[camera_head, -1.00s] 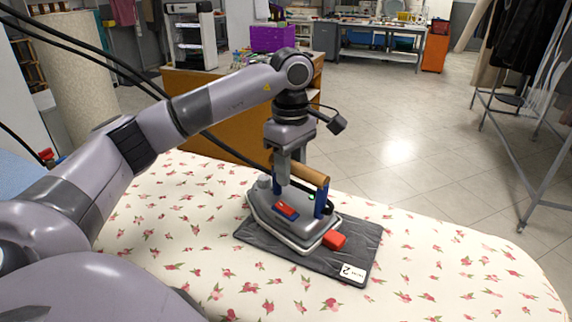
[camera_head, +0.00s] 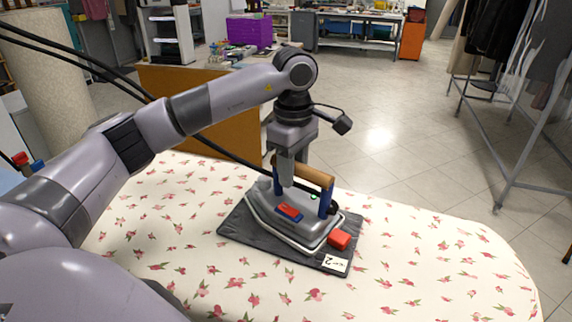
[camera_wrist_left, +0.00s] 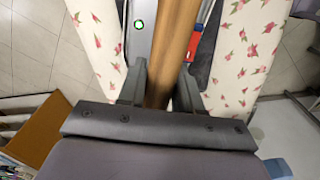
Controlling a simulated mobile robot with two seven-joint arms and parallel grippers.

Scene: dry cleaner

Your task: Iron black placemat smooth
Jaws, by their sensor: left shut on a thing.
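The black placemat (camera_head: 238,225) lies flat on the floral ironing board (camera_head: 420,262), with a white label marked 2 at its near right corner. The iron (camera_head: 270,210) rests on the placemat and hides much of it; it is grey with a wooden handle (camera_head: 305,175), blue posts and red parts. My left gripper (camera_head: 287,180) is shut on the handle from above. In the left wrist view the handle (camera_wrist_left: 172,50) runs between the fingers (camera_wrist_left: 158,90). Whether wrinkles remain under the iron is hidden. My right gripper is not in view.
A wooden counter (camera_head: 215,105) with a purple box (camera_head: 248,32) stands behind the board. A metal clothes rack (camera_head: 510,130) stands at the right. The board's right part is clear, and tiled floor lies beyond it.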

